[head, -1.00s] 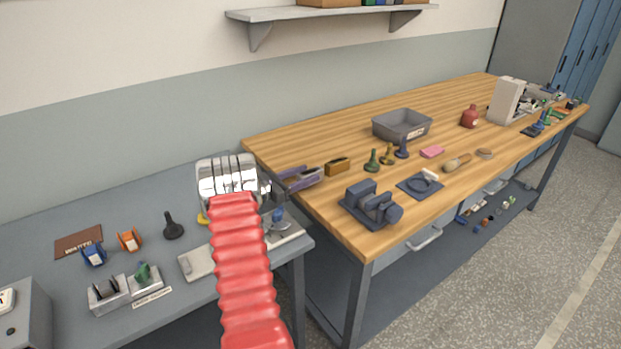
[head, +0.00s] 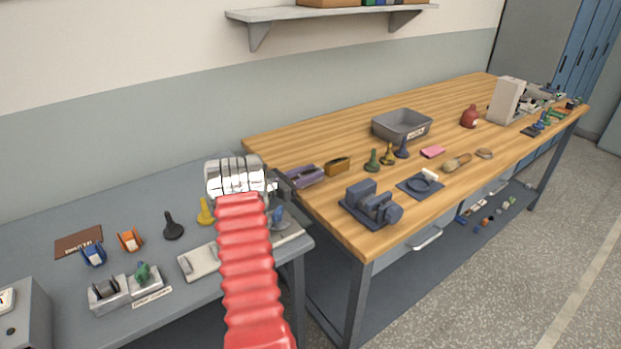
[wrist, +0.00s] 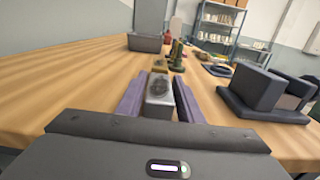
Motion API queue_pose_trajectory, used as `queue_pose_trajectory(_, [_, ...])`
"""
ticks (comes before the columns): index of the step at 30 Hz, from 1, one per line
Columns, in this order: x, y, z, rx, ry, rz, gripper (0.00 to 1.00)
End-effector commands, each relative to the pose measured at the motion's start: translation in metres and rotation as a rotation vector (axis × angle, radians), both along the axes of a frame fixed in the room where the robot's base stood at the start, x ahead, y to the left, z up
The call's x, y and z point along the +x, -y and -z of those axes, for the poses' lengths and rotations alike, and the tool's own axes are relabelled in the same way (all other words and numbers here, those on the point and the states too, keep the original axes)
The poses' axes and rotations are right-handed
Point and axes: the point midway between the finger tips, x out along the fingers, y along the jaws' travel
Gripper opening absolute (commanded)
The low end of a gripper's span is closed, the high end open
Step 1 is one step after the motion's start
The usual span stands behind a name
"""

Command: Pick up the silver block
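The silver block (wrist: 160,88) is a small grey block with a dark mottled patch on its top face. In the wrist view it sits between the two purple fingers of my gripper (wrist: 160,100), which lie against its left and right sides with no wood showing between. In the head view my gripper (head: 304,176) is at the near left end of the wooden bench, and its fingers mostly hide the block. I cannot tell whether the block touches the bench top.
A brass-coloured block (head: 337,166) lies just beyond my gripper. A dark blue vise-like fixture (head: 372,203) stands at the near right. Several pegs, a grey bin (head: 402,126) and a pink block (head: 432,152) are farther along the wooden bench (head: 300,137). A lower grey table (head: 120,205) is at left.

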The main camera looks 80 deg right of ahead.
Motion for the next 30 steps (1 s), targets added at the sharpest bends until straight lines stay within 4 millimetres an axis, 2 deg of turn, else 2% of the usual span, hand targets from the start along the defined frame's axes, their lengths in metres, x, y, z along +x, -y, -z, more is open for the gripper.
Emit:
queue_pose_trajectory(2, [0.000, 0.000, 0.000, 0.000, 0.000, 0.000, 0.27])
queue_pose_trajectory(14, [0.000, 0.000, 0.000, 0.000, 0.000, 0.000, 0.00])
queue_pose_trajectory(25, [0.000, 0.000, -0.002, -0.003, 0.000, 0.000, 0.00])
queue_pose_trajectory(30, [0.000, 0.000, -0.012, -0.003, 0.001, 0.000, 0.00])
